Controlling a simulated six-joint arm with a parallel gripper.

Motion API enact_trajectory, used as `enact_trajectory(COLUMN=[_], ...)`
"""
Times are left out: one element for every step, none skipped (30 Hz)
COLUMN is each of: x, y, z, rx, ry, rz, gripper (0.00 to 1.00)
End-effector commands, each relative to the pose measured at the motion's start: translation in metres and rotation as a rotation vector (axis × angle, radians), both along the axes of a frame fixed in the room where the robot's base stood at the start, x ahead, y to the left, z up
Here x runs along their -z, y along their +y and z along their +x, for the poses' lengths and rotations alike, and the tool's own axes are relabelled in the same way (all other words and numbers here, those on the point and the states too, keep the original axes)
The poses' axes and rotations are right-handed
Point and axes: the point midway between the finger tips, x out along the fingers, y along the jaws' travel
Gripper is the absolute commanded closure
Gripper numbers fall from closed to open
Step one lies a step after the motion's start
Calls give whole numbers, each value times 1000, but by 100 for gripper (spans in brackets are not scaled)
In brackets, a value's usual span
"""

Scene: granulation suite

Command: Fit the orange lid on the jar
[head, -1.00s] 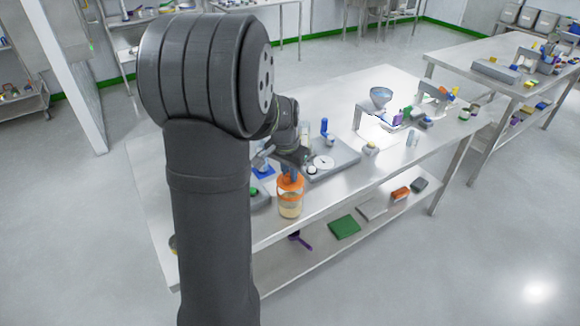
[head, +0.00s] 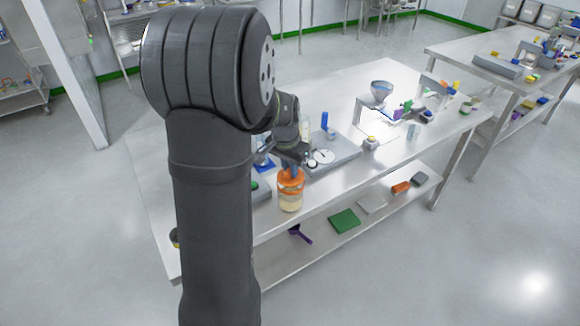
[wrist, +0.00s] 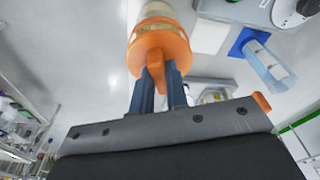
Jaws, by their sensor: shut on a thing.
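My gripper (head: 290,167) is shut on the upright grip of the orange lid (head: 290,178). Its two blue fingers show in the wrist view (wrist: 157,76), one on each side of the lid's orange grip. The clear jar (head: 290,203), with pale contents, stands upright near the table's front edge. The lid is at the jar's mouth, and the jar (wrist: 157,10) shows beyond the lid (wrist: 160,43) in the wrist view. I cannot tell whether the lid is fully seated. My arm hides part of the table to the left.
A grey slab (head: 338,158) with a round white dial lies behind and right of the jar. A blue-based item (head: 264,163) stands behind it. The front strip right of the jar is clear.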

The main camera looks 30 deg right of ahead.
Motion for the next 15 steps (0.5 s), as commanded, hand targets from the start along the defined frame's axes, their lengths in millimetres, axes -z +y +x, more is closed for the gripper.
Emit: enact_trajectory(x=[1, 1, 2, 2, 3, 3, 4, 4, 5, 5, 6, 6, 7, 7, 8], y=[0, 0, 0, 0, 0, 0, 0, 0, 0, 0, 0, 0, 0, 0, 0], z=[0, 0, 0, 0, 0, 0, 0, 0, 0, 0, 0, 0, 0, 0, 0], rx=[0, 0, 0, 0, 0, 0, 0, 0, 0, 0, 0, 0, 0, 0, 0], ry=[0, 0, 0, 0, 0, 0, 0, 0, 0, 0, 0, 0, 0, 0, 0], rz=[0, 0, 0, 1, 1, 1, 1, 0, 0, 0, 0, 0, 0, 0, 0], gripper=[100, 100, 100, 100, 100, 100, 100, 100, 100, 100, 100, 100, 100, 100, 100])
